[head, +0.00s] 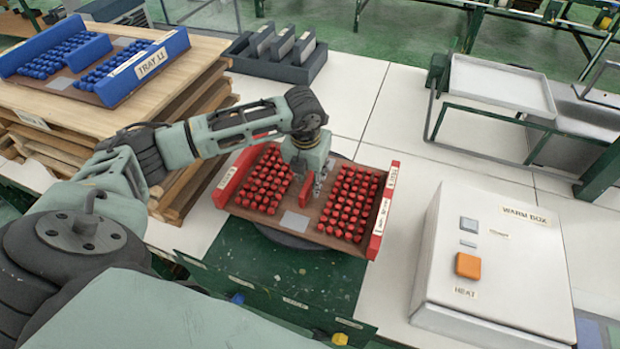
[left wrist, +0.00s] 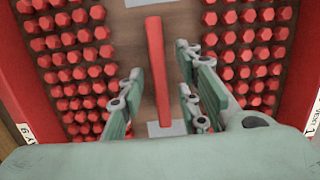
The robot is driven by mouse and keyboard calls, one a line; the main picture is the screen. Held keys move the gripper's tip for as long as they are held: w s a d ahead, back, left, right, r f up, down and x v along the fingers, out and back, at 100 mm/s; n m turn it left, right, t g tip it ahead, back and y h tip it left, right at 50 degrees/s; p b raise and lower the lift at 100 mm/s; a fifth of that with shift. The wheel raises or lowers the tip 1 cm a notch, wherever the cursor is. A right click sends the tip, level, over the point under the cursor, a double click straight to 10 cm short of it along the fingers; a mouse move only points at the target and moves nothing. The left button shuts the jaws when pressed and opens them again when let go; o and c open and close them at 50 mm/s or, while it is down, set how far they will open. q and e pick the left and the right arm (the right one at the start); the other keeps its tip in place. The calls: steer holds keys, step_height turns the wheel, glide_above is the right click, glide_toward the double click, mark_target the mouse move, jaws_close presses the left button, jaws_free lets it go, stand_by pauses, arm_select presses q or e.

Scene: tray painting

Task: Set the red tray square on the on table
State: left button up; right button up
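The red tray (head: 384,212) has red end walls, a brown base, a central red bar (head: 305,188) and two blocks of red pieces. It lies over a round grey disc (head: 345,156) on the white table, turned at an angle to the table's seams. My left gripper (head: 314,181) is above the tray's middle. In the left wrist view the left gripper (left wrist: 160,88) is open, one finger on each side of the red bar (left wrist: 156,65), with gaps visible on both sides. The lower fingertips are partly hidden in the head view. My right gripper is not in view.
A warm box (head: 520,235) with an orange button stands right of the tray. A blue tray (head: 150,65) lies on wooden boards (head: 200,60) at left. A dark holder (head: 275,60) stands behind, and a pale tray (head: 500,85) on a frame is at right.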

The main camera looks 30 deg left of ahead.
mark_target(308, 183)
arm_select(q)
step_height(308, 183, up, 11)
steer(key=s+b, duration=0.1)
steer(key=b, duration=0.1)
steer(key=shift+s+d+b, duration=0.2)
steer(key=shift+s+b, duration=0.1)
steer(key=shift+s, duration=0.05)
